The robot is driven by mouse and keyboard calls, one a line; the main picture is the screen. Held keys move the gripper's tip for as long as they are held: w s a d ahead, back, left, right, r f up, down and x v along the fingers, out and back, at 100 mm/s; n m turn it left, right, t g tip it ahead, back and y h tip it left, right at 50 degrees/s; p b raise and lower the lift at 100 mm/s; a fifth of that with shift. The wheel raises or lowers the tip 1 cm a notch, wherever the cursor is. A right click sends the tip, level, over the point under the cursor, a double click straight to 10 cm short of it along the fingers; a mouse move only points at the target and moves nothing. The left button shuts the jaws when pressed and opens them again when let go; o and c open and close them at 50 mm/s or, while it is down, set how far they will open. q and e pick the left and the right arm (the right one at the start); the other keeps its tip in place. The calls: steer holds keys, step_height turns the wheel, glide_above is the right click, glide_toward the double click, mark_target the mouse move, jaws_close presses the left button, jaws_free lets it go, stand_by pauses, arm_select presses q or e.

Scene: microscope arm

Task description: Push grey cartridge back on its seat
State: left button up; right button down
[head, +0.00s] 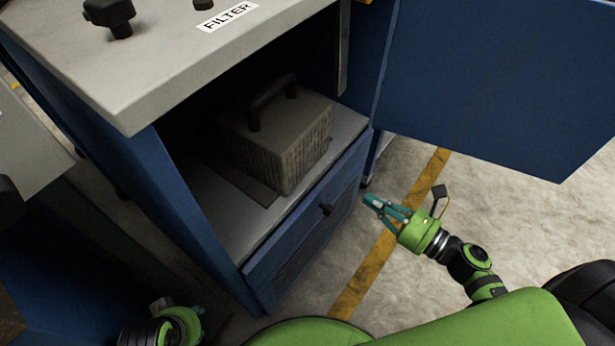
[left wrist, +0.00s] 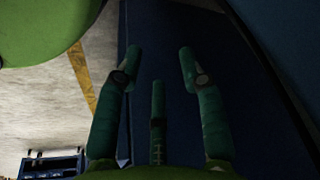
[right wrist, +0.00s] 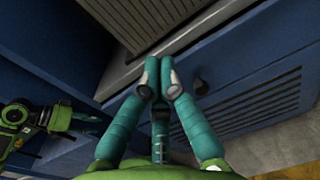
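The grey cartridge (head: 290,145), a ribbed block with a dark top handle (head: 268,100), stands upright inside the open blue cabinet. It sits toward the right of the shelf (head: 235,222). A dark flat patch (head: 237,183), perhaps the seat, shows to its left; the cartridge hides how far it extends. The cartridge's ribbed side also shows at the top of the right wrist view (right wrist: 140,18). My right gripper (head: 372,202) is outside the cabinet, right of the shelf, its fingertips together and empty (right wrist: 166,62). My left gripper (left wrist: 160,55) is open and empty, facing dark blue panels, away from the cartridge.
The open blue door (head: 490,85) stands at the upper right. A drawer front with a dark knob (head: 326,209) lies below the shelf. The grey worktop with a FILTER label (head: 227,17) overhangs the opening. Clear floor with a yellow stripe (head: 365,285) lies at the right.

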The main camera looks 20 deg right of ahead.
steer(key=n, duration=0.1)
glide_toward(308, 163)
steer(key=shift+n+y, duration=0.3)
steer(key=shift+y, duration=0.1)
steer(key=x, duration=0.6)
steer(key=shift+w+d, duration=0.1)
steer(key=shift+d, duration=0.05)
arm_select(q)
steer(key=shift+w+f, duration=0.15)
steer(key=shift+f, duration=0.15)
arm_select(e)
steer(key=shift+w+a, duration=0.4)
steer(key=shift+w, duration=0.05)
steer(key=shift+w, duration=0.1)
steer(key=b+x, duration=0.1)
steer(key=x, duration=0.7)
steer(key=shift+a+f+b, duration=0.1)
steer(key=shift+f+b, duration=0.05)
steer(key=shift+b, duration=0.15)
arm_select(q)
steer(key=shift+t, duration=0.3)
steer(key=v, duration=0.2)
steer(key=w+v, duration=0.1)
steer(key=v, duration=0.2)
steer(key=shift+r, duration=0.35)
steer(key=shift+w, duration=0.1)
